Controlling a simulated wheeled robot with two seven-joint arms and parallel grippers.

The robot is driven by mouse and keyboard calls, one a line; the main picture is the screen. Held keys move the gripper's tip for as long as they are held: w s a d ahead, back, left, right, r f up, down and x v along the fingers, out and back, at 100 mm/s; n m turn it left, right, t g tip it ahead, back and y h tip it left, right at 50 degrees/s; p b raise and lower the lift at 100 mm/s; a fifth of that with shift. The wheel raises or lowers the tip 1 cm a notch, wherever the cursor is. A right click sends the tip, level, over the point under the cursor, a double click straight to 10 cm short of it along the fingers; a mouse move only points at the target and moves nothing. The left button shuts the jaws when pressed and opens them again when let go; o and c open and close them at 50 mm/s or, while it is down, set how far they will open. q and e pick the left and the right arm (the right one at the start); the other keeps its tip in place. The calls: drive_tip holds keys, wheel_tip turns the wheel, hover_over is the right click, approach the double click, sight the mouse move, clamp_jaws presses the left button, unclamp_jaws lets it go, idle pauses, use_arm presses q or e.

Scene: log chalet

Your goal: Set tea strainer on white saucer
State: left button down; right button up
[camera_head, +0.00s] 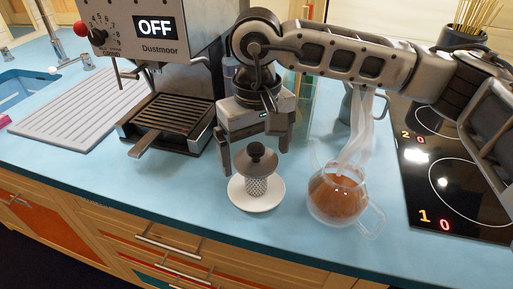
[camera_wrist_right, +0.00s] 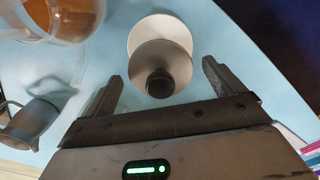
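The tea strainer (camera_head: 257,187), a perforated metal cylinder with a grey lid and dark knob, appears to stand upright on the white saucer (camera_head: 276,199). My right gripper (camera_head: 253,150) is just above and behind it, pointing down, with its fingers spread. In the right wrist view, the strainer's lid and knob (camera_wrist_right: 160,83) lie between the open fingers of my right gripper (camera_wrist_right: 162,80), with gaps on both sides. The saucer (camera_wrist_right: 160,25) shows past the lid. The strainer's base is hidden there. My left gripper is not in view.
A steaming glass teapot (camera_head: 338,200) of brown tea stands close right of the saucer. A metal jug (camera_head: 350,112) is behind it. A black hob (camera_head: 450,180) is at right, a coffee machine (camera_head: 165,80) at left. The counter's front edge is near the saucer.

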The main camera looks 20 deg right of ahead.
wheel_tip(320, 180, up, 12)
drive_tip(key=b, duration=0.1)
drive_tip(key=shift+r, duration=0.15)
idle(0.3)
